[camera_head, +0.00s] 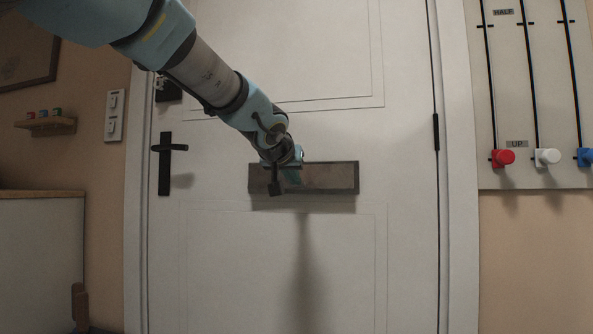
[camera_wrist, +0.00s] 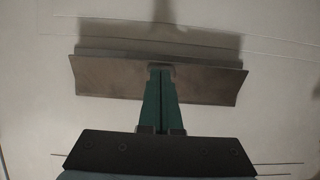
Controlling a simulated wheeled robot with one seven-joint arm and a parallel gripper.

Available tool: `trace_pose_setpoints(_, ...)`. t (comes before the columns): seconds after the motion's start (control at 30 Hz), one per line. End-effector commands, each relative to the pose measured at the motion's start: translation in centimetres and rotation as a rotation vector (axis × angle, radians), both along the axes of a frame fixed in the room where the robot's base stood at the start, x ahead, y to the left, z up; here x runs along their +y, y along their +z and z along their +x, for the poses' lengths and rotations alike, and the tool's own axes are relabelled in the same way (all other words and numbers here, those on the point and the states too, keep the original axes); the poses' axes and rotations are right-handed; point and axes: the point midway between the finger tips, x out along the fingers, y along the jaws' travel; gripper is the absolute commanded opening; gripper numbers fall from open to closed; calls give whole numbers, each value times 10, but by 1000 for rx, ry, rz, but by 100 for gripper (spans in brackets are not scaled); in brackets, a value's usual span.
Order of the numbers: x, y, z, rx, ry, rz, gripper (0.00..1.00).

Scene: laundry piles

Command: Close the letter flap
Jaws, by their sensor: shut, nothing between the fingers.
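The letter flap (camera_head: 328,178) is a dark brown-grey rectangular plate at mid-height on the white door. It appears to stand out from the door at a tilt; its exact angle is unclear. In the wrist view the flap (camera_wrist: 110,76) spans the upper middle, with a shadowed band along its upper edge. My gripper (camera_head: 291,178) is in front of the flap's left part in the head view. In the wrist view my gripper (camera_wrist: 161,69) has its green fingers together and empty, overlapping the flap's middle. I cannot tell whether the fingertips touch it.
A black door handle (camera_head: 165,160) is left of the flap. A panel at right carries red (camera_head: 502,158), white (camera_head: 547,157) and blue (camera_head: 585,157) knobs on vertical tracks. A cabinet (camera_head: 40,260) stands at lower left. The door around the flap is clear.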

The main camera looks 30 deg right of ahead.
Motion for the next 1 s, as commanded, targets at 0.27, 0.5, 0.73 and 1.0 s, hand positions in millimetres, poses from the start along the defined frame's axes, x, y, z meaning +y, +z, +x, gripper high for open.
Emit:
trace_pose_setpoints(0.27,-2,-11,7,-59,0,-55,0)
trace_pose_setpoints(0.5,-3,-12,10,-91,1,-84,0)
trace_pose_setpoints(0.73,-5,-15,12,-96,0,-92,0)
trace_pose_setpoints(1.0,-7,-21,15,-95,1,-91,0)
